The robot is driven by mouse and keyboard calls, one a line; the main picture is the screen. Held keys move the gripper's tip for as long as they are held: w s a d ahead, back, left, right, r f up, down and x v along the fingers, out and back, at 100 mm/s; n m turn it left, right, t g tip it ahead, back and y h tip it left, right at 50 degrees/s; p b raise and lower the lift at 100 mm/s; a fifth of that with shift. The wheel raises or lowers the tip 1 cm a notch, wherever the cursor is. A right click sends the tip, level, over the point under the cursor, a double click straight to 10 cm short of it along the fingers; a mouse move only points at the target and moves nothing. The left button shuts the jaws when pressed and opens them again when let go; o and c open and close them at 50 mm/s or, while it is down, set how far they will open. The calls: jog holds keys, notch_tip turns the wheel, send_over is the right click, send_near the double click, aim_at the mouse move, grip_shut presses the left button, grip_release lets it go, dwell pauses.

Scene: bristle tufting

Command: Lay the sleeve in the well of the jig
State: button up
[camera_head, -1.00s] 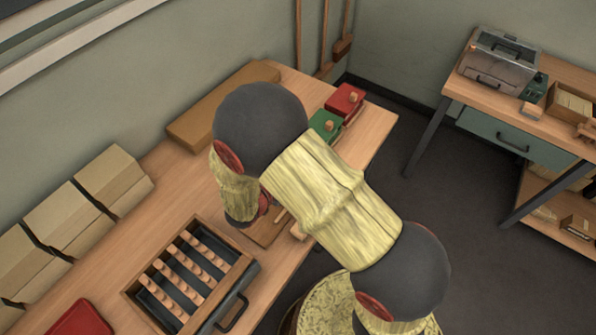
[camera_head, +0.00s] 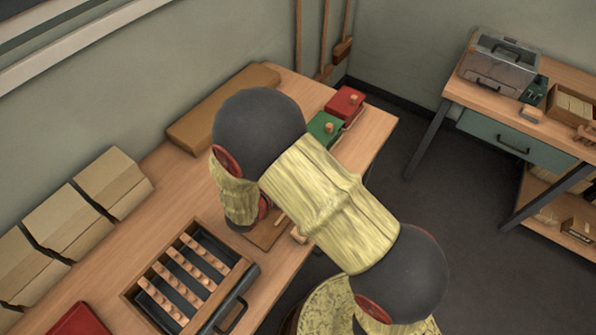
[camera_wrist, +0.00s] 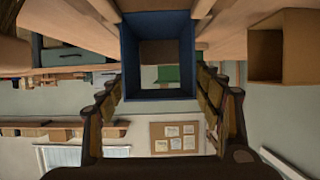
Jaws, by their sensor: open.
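In the wrist view a blue square sleeve (camera_wrist: 127,60), open through its middle, stands between the fingers of my gripper (camera_wrist: 160,90). The fingers are apart, one at each side of it; whether they touch its walls I cannot tell. In the head view my arm hides the gripper and the sleeve. A flat wooden board (camera_head: 264,238) with small wooden pieces shows partly below my wrist on the bench; whether it is the jig I cannot tell. No well is clearly visible.
On the bench (camera_head: 150,232) are a tray (camera_head: 128,297) with rows of wooden pegs, several cartons (camera_head: 112,180), a long brown box (camera_head: 215,112), and green (camera_head: 322,128) and red (camera_head: 343,101) blocks. A second bench (camera_head: 450,88) stands at right. Bare benchtop lies between cartons and tray.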

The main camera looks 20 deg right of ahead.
jog(key=shift+r, duration=0.15)
jog(key=shift+s+a+r, duration=0.1)
jog(key=shift+a+r, duration=0.05)
jog(key=shift+a, duration=0.05)
jog(key=p+v, duration=0.3)
jog(key=v, duration=0.8)
jog(key=w+a+r+n+t+y, duration=0.1)
jog(key=w+a+r+t+y, duration=0.1)
jog(key=w+a+r+y, duration=0.6)
notch_tip(320, 180, up, 12)
jog(key=w+a+n+y, duration=0.1)
jog(key=w+n+y, duration=0.1)
jog(key=n+y, duration=0.25)
jog(key=s+d+r+n+g+y, duration=0.1)
jog(key=s+d+r+n, duration=0.1)
jog(key=s+r, duration=0.25)
jog(key=s+d+r+n+y, duration=0.1)
jog(key=s+d+r+n, duration=0.15)
jog(key=s, duration=0.35)
jog(key=s+d+g+h, duration=0.3)
jog(key=s+d, duration=1)
jog(key=s, duration=0.2)
jog(key=shift+s+n, duration=0.2)
jog(key=shift+n, duration=0.2)
